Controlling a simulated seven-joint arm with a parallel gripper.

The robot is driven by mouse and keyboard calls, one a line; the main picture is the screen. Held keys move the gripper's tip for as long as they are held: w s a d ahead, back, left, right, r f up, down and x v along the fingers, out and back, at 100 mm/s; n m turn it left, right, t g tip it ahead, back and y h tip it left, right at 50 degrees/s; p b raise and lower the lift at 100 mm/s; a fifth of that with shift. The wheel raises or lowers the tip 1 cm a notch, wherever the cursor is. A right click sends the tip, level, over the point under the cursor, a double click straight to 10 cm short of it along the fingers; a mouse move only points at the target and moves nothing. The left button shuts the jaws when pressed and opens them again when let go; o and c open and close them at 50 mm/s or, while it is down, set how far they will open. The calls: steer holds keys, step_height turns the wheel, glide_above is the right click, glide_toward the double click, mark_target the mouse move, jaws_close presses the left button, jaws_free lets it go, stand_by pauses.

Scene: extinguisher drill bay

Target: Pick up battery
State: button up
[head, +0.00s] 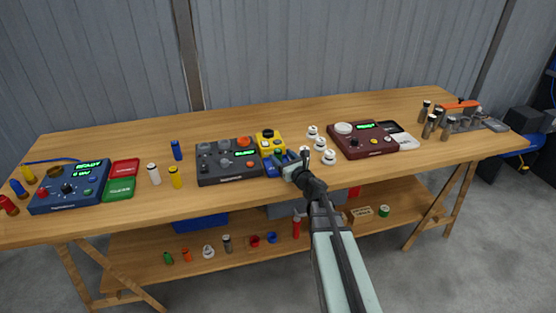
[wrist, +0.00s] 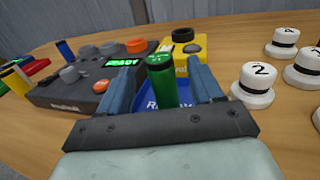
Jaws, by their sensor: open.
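A green cylinder (wrist: 163,82), which looks like a battery, stands upright between the two blue fingers of my gripper (wrist: 162,72) in the wrist view. The fingers are open, one on each side of it, and I see no clear contact. The cylinder is at a blue tray (wrist: 181,92) with partly hidden lettering. In the head view my gripper (head: 286,165) is low over the same tray (head: 269,169), beside the dark grey console. Other battery-like cylinders stand left of that console: blue (head: 176,150), white (head: 153,173) and yellow (head: 175,177). The green cylinder's base is hidden.
The dark console (head: 228,165) with a green display and a yellow device (head: 269,139) stand close by. Several white numbered weights (head: 328,157) stand to the right. A maroon console (head: 361,142) is farther right, a blue one (head: 68,190) far left. The table's back is clear.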

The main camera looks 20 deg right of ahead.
mark_target(276, 150)
steer(key=shift+x, duration=2.75)
steer(key=shift+c, duration=0.3)
steer(key=c, duration=1.1)
